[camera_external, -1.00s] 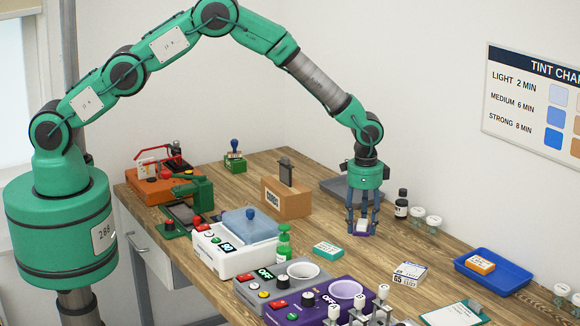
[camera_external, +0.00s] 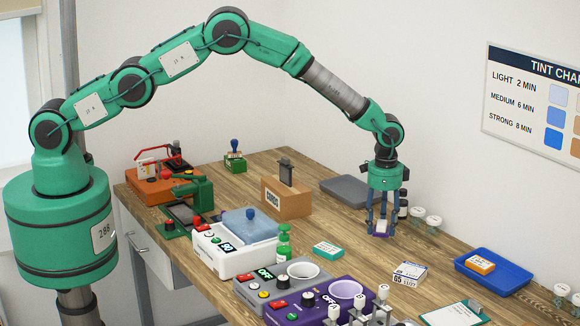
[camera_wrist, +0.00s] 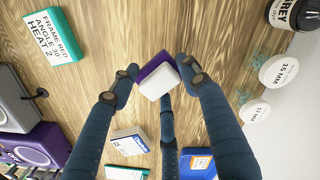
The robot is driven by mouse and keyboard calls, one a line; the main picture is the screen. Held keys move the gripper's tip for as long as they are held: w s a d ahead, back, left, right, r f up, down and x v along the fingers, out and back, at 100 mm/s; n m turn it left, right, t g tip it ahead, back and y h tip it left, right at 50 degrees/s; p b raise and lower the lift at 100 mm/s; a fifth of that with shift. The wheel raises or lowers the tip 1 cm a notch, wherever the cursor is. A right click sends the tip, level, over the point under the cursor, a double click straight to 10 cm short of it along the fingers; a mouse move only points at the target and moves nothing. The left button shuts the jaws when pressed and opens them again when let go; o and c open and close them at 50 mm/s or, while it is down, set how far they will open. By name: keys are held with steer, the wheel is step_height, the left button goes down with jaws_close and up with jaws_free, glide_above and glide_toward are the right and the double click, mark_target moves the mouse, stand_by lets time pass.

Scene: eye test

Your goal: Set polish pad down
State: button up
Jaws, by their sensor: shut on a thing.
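The polish pad (camera_wrist: 156,76), a small block with a white face and a purple layer, sits between my fingertips in the wrist view. In the external view the pad (camera_external: 381,234) shows as a small purple and white patch low between the fingers. My gripper (camera_external: 381,229) has dark blue fingers pointing down and is shut on the pad. In the wrist view my gripper (camera_wrist: 158,80) has fingertips against the pad's sides. The pad is over or close to the bare wooden table (camera_external: 340,222); I cannot tell if it touches.
Right of the gripper stand a dark bottle (camera_external: 404,212) and jars (camera_external: 433,221). A teal-edged box (camera_external: 327,249) and a white box (camera_external: 409,274) lie nearer. A blue tray (camera_external: 510,283) is further right. A grey slab (camera_external: 345,190) lies behind. Wood around the pad is clear.

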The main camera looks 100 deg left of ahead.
mark_target(381, 234)
steer(key=shift+f, duration=1.75)
steer(key=shift+f, duration=0.15)
steer(key=o, duration=0.9)
steer(key=shift+o, duration=0.2)
step_height(381, 234, up, 12)
steer(key=shift+r, duration=0.2)
